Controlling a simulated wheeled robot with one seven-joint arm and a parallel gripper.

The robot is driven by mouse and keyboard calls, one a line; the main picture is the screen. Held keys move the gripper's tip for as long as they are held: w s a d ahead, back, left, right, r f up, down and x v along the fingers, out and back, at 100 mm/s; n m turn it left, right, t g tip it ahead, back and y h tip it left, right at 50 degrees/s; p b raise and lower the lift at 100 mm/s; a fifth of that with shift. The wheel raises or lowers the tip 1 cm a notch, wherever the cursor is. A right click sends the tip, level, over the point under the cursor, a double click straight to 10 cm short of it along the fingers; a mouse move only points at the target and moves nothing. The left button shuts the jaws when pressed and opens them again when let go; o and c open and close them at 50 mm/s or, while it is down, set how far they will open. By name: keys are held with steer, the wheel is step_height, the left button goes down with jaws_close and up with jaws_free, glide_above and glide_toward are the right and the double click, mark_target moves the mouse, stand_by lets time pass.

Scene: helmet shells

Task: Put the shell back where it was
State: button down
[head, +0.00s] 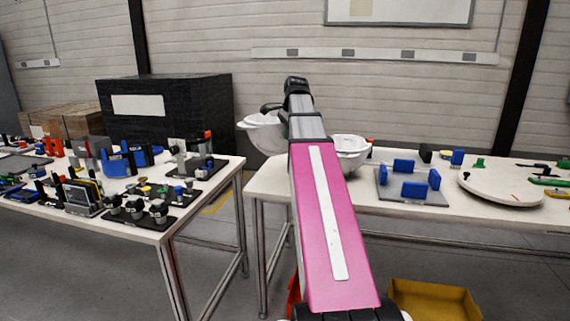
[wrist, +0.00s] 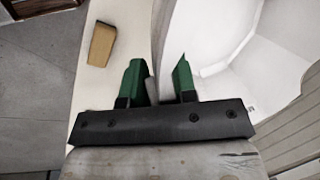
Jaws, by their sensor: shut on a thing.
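A white helmet shell (head: 264,134) shows left of my arm in the head view, held up near the gap between the two tables. In the wrist view my gripper (wrist: 160,78) has its green fingers shut on the edge of the white shell (wrist: 235,35), which fills much of the upper right. A second white shell (head: 350,153) is at the right table's back, partly hidden by my arm. A grey fixture plate (head: 402,200) with upright blue blocks sits right of it.
The right table (head: 262,182) has clear room at its left end. A round white disc (head: 500,188) and green tools lie farther right. A brown block (wrist: 101,44) shows in the wrist view. The left table (head: 150,222) is crowded. A yellow bin (head: 435,300) stands on the floor.

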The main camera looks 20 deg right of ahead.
steer(key=w+d+f, duration=0.4)
steer(key=w+d, duration=0.1)
steer(key=w+d+f, duration=0.2)
steer(key=d, duration=0.1)
steer(key=shift+w+d+f, duration=0.2)
steer(key=shift+w+f, duration=0.2)
steer(key=shift+f, duration=2.05)
steer(key=c, duration=0.9)
jaws_free()
steer(key=shift+f, duration=0.1)
steer(key=v, duration=1.2)
steer(key=shift+s, duration=0.1)
